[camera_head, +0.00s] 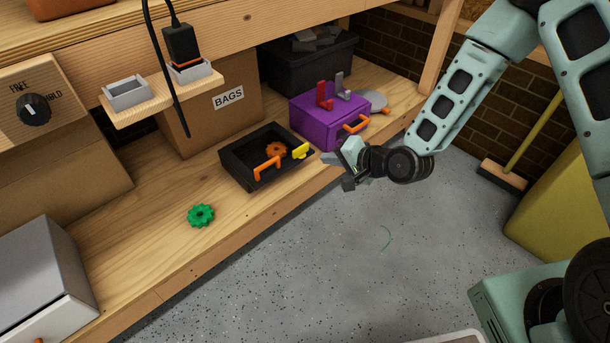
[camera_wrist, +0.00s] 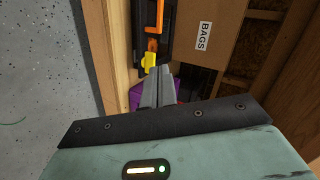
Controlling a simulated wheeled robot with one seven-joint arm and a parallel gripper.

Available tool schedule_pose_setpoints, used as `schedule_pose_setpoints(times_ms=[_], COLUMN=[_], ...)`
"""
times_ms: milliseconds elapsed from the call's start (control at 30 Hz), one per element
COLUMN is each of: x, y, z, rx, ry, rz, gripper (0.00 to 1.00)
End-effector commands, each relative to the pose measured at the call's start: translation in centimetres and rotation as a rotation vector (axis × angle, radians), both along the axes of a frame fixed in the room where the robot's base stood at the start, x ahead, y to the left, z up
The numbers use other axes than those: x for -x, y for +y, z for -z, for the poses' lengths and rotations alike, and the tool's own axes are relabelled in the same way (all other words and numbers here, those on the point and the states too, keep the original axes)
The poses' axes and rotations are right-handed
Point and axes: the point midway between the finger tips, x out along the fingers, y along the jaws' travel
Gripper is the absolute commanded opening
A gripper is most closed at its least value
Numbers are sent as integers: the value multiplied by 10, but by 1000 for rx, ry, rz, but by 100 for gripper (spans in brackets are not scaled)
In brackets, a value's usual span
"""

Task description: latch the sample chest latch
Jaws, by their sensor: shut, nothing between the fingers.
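A black open-topped box (camera_head: 238,173) sits on the wooden shelf, with an orange handle (camera_head: 266,168) and a yellow latch piece (camera_head: 300,151) at its front right. An orange gear (camera_head: 275,148) lies inside it. A purple chest (camera_head: 312,124) with an orange handle (camera_head: 355,124) stands to its right. I cannot tell which is the sample chest. My gripper (camera_head: 332,158) is shut and empty, in front of the shelf edge near the yellow piece. In the wrist view, the gripper fingers (camera_wrist: 158,88) point toward the yellow latch piece (camera_wrist: 149,62); contact cannot be told.
A red bracket (camera_head: 324,95) and a grey bracket stand on the purple chest. A green gear (camera_head: 201,215) lies on the shelf at left. A cardboard BAGS box (camera_head: 205,125) and a dark bin (camera_head: 310,70) stand behind. The floor (camera_head: 300,270) in front is mostly open.

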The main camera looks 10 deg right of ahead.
Motion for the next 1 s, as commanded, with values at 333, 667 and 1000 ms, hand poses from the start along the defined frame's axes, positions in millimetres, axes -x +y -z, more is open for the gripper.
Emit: schedule_pose_setpoints(times_ms=[333, 667, 1000], x=[-17, -48, -102], y=[-29, -10, 27], z=[80, 94, 113], rx=[-285, -294, -293], ry=[-38, -45, -44], rz=[220, 224, 222], gripper=[0, 0, 0])
